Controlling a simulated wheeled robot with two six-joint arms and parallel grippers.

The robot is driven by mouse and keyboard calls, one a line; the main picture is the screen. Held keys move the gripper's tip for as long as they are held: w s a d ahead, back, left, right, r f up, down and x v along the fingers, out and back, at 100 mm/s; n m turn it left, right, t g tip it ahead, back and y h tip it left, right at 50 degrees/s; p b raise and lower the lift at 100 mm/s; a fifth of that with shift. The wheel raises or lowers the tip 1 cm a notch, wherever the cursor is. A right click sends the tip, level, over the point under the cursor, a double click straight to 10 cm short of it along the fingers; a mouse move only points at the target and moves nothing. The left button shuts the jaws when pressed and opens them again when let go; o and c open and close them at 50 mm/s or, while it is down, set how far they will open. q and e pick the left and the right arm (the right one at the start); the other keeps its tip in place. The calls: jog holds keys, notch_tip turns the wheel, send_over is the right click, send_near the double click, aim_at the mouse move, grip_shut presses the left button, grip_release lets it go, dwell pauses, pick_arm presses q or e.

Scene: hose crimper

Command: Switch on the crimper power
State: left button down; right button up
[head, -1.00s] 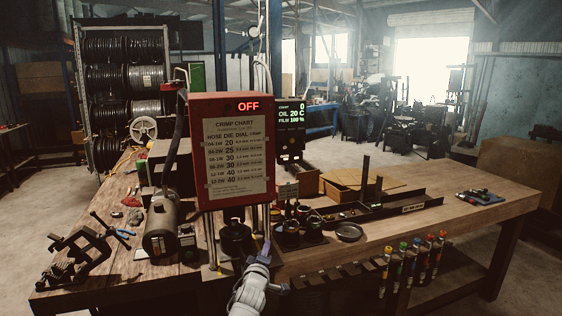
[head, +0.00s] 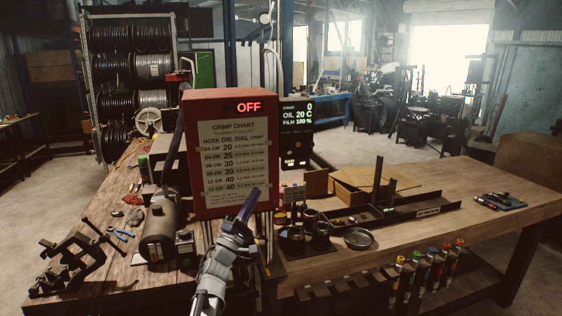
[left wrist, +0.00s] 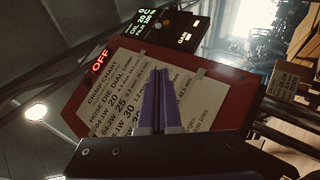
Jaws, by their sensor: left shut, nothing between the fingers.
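The crimper (head: 187,148) is a red box with a paper crimp chart (head: 225,160) on its front. Its display (head: 248,107) glows red and reads OFF; it also shows in the left wrist view (left wrist: 101,60). No power switch can be made out clearly. My left gripper (head: 252,196) is raised in front of the chart's lower right part. Its purple fingers are shut and empty. In the left wrist view the fingertips (left wrist: 160,72) point at the chart, apparently short of it. My right gripper is not in view.
A black screen (head: 296,130) showing count, oil and film stands right of the crimper. A motor-like cylinder (head: 160,235) and a black clamp (head: 70,262) lie on the bench at left. Die cups (head: 292,240) and a round dish (head: 358,238) sit at right. The bench's right part is mostly clear.

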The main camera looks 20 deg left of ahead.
aim_at(277, 163)
pick_arm(q)
jog(key=p+x, duration=0.6)
jog(key=x, duration=0.5)
jog(key=shift+p, duration=0.4)
jog(key=shift+w+d+r+p, duration=0.1)
jog(key=shift+d+r+p, duration=0.15)
jog(key=shift+d, duration=0.25)
jog(key=shift+d+r+p, duration=0.2)
jog(key=shift+d, duration=0.3)
jog(key=shift+w+d+r, duration=0.2)
jog(key=shift+d, duration=0.35)
jog(key=shift+d+r+p, duration=0.1)
jog(key=shift+p, duration=0.2)
